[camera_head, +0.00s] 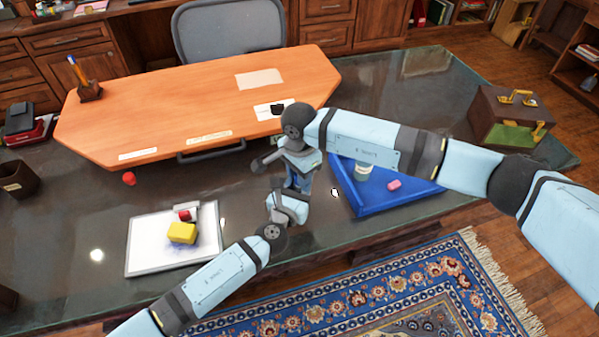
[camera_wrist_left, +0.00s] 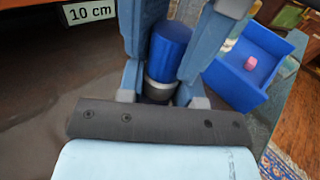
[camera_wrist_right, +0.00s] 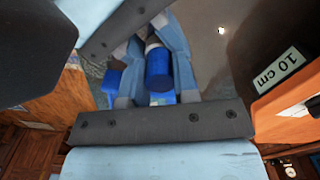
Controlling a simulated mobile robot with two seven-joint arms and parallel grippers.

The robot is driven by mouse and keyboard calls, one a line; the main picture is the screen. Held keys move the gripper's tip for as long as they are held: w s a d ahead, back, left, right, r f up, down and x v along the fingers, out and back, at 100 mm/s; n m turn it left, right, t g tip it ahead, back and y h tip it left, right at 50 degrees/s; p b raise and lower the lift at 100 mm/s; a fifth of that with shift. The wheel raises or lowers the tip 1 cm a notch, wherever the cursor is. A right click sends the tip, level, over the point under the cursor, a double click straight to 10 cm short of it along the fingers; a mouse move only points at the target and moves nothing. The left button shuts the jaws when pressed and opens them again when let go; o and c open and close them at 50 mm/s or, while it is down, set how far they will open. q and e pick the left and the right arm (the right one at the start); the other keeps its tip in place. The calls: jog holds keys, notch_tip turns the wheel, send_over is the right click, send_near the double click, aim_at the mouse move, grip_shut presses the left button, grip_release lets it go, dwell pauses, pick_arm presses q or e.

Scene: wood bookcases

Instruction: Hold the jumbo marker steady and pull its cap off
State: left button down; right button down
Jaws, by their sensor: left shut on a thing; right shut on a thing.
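The jumbo marker is a thick blue cylinder (camera_wrist_left: 170,48) with a pale band and a dark part below it in the left wrist view. It also shows in the right wrist view (camera_wrist_right: 158,70), with a white part beside the blue. My right gripper (camera_head: 298,184) comes down on it from above in the head view. My left gripper (camera_head: 284,196) meets it from below, close to the right one. Both grippers are shut on the marker. The fingers hide much of it, and I cannot tell whether cap and body are apart.
A blue tray (camera_head: 413,196) with a pink block (camera_head: 394,184) is to the right. A white board (camera_head: 143,259) with a yellow block (camera_head: 181,233) is to the left. A raised wooden top (camera_head: 180,105) stands behind. The dark desk between is mostly bare.

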jog(key=shift+r, duration=0.25)
dwell(0.5)
jog(key=shift+r, duration=0.95)
jog(key=shift+r, duration=2)
pick_arm(q)
jog(key=c, duration=0.7)
grip_release()
jog(key=v, duration=1.2)
pick_arm(e)
jog(key=shift+f, duration=0.1)
pick_arm(q)
jog(key=shift+f, duration=0.1)
